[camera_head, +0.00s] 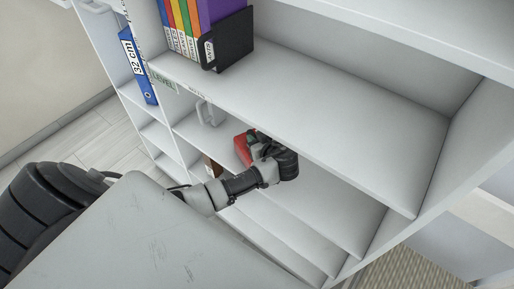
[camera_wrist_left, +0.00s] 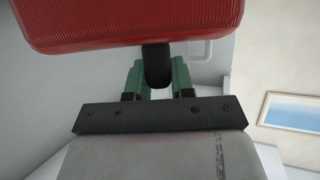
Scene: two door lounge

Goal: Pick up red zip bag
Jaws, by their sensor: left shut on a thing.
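The red zip bag (camera_head: 243,148) is on the left part of a middle shelf level of the white shelving unit, partly hidden behind my left gripper (camera_head: 262,146). In the left wrist view the bag (camera_wrist_left: 130,25) fills the top of the picture, with ribbed red fabric. A dark loop or tab hangs from it between the green fingers of my left gripper (camera_wrist_left: 158,80), which is shut on it. I cannot tell if the bag touches the shelf. My right gripper is not in view.
A black holder (camera_head: 232,42) with colourful binders stands on the shelf above. A white handled item (camera_head: 208,112) is left of the bag. A blue binder (camera_head: 138,66) stands further left. The shelf board above (camera_head: 330,115) overhangs my arm; room to the right is clear.

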